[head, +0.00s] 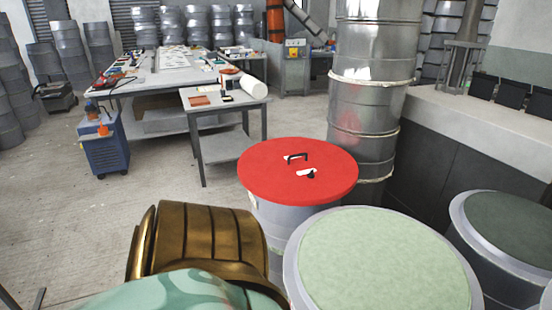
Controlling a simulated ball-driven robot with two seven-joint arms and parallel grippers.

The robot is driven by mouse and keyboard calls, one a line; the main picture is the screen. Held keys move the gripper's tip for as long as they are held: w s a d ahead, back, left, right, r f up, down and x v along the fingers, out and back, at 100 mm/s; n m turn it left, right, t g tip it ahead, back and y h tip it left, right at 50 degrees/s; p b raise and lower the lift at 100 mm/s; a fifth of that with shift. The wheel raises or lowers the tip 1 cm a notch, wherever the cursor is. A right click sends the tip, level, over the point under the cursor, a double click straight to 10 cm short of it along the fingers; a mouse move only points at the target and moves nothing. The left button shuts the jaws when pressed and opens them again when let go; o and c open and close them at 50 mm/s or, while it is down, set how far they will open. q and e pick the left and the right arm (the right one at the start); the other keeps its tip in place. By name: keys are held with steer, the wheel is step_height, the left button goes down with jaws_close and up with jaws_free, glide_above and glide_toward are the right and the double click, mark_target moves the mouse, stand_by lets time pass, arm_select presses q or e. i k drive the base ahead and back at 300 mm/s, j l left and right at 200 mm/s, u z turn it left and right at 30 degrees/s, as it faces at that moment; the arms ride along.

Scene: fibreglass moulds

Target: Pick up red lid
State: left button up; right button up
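The red lid (270,178) is round and flat and lies on top of a grey drum (290,222) near the middle of the head view. A dark, bracket-shaped handle (297,157) stands on its top. A small black and white fitting (307,173) sits on the lid in front of the handle. The drum's lower part is partly hidden by the nearer drum and by a brass ribbed part with a teal patterned piece at the lower left, which may be mine. I see no fingers of either gripper, and nothing touches the lid.
A drum with a pale green top (385,262) stands close in front, right of the lid. A dark-topped drum (515,230) is at the right edge. Stacked metal drums (365,110) rise behind the lid. A small table (222,101) stands back left.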

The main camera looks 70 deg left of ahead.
mark_target(275, 171)
steer(key=k+l+u, duration=0.1)
steer(key=u, duration=2)
steer(key=i+j+z, duration=0.1)
steer(key=z, duration=0.25)
steer(key=i+j+z, duration=0.1)
steer(key=z, duration=0.25)
steer(key=j+z, duration=0.3)
steer(key=i+l, duration=0.05)
steer(key=i, duration=0.05)
